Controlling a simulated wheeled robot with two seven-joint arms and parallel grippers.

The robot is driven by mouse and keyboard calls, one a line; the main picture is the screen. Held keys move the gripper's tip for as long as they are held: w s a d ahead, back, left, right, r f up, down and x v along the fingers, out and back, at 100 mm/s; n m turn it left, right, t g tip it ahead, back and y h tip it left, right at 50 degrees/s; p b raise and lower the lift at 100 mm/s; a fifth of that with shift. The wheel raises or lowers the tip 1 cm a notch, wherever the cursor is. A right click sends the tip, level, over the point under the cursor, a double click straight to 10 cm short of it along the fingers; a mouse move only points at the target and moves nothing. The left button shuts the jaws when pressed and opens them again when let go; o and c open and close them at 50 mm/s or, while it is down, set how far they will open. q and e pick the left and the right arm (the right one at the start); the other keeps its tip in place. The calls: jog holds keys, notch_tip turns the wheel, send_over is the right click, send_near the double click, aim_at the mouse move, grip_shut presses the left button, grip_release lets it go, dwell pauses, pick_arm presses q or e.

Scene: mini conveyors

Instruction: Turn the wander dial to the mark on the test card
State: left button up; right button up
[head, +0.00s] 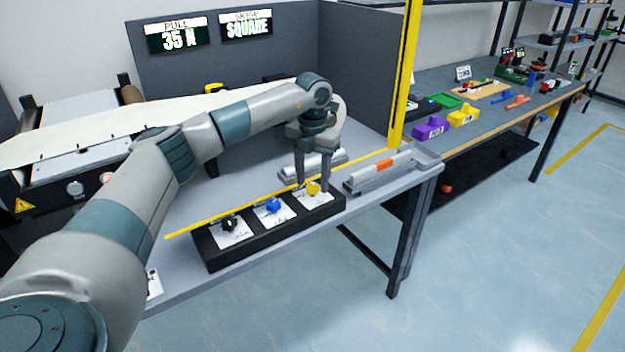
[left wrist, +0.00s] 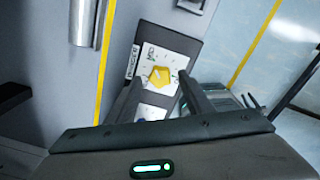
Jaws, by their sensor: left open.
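The wander dial is a yellow knob (head: 313,188) on a white plate at the right end of a black dial box (head: 240,255). In the left wrist view the yellow knob (left wrist: 159,77) sits on its white plate, with scale marks and a label that seems to read WANDER. My left gripper (head: 314,181) points down over this knob. Its fingers are open, one to each side of the knob in the left wrist view; I cannot tell whether they touch it. A white card (head: 154,284) is partly hidden behind my left arm; whether it is the test card is unclear. My right gripper is not in view.
A black knob (head: 229,224) and a blue knob (head: 273,205) share the box. A yellow strip (head: 225,221) runs behind it. A grey tray (head: 375,177) with an orange piece lies to the right. Screens (head: 246,24) behind read 35 N and SQUARE.

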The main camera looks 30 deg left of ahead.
aim_at(313, 186)
pick_arm(q)
jog(key=shift+r, duration=0.45)
notch_tip(313, 186, up, 16)
jog(key=b, duration=0.1)
jog(key=shift+b, duration=0.4)
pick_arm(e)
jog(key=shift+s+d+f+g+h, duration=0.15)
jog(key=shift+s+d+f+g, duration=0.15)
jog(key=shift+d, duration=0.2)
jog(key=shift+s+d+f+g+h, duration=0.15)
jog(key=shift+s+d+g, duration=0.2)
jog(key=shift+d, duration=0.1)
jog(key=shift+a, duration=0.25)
